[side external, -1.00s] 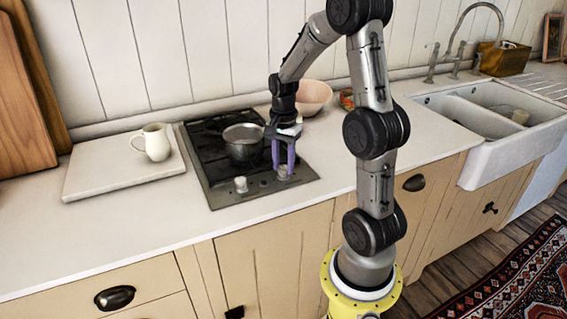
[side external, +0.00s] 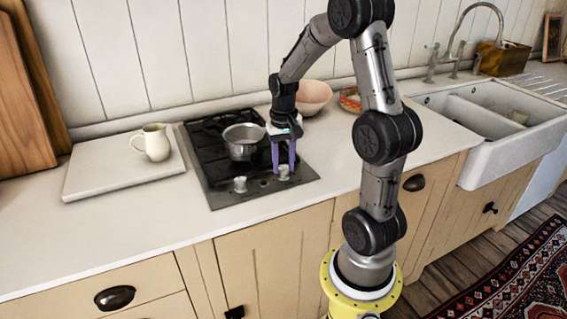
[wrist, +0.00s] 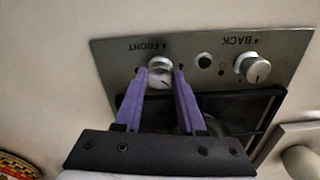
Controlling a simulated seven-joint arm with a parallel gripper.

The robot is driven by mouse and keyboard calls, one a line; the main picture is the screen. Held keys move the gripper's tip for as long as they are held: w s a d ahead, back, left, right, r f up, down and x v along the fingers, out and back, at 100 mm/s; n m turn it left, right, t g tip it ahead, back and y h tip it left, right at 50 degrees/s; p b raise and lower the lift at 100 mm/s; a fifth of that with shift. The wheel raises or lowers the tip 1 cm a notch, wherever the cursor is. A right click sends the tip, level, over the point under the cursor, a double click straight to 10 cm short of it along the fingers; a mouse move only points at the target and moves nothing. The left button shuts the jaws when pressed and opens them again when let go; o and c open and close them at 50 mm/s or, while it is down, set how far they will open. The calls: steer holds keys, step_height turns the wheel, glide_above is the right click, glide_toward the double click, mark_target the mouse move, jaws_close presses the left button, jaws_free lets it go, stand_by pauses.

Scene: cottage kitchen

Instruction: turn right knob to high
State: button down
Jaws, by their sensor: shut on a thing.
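The right knob (side external: 284,172) is a small silver knob at the front right of the hob panel. In the wrist view it is the knob (wrist: 160,72) beside the label FRONT. My gripper (side external: 284,167) points down at it with two purple fingers. In the wrist view the fingers (wrist: 159,70) are on either side of the knob, shut on it. The exact setting of its pointer is too small to read. The left knob (side external: 240,184) stands apart, free of the gripper; it shows beside the label BACK in the wrist view (wrist: 252,68).
A metal saucepan (side external: 243,142) stands on the black hob close left of my gripper. A cream jug (side external: 156,142) is on a white board (side external: 95,176) to the left. A pink bowl (side external: 313,97) and a patterned bowl (side external: 350,99) are behind. The counter right of the hob is clear.

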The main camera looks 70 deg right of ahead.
mark_target(283, 167)
steer(key=n, duration=0.4)
steer(key=shift+r+n, duration=0.1)
steer(key=shift+n, duration=0.2)
steer(key=n, duration=0.4)
steer(key=shift+n, duration=0.3)
steer(key=shift+w, duration=0.1)
steer(key=c, duration=0.5)
jaws_free()
step_height(283, 167, up, 14)
stand_by(0.5)
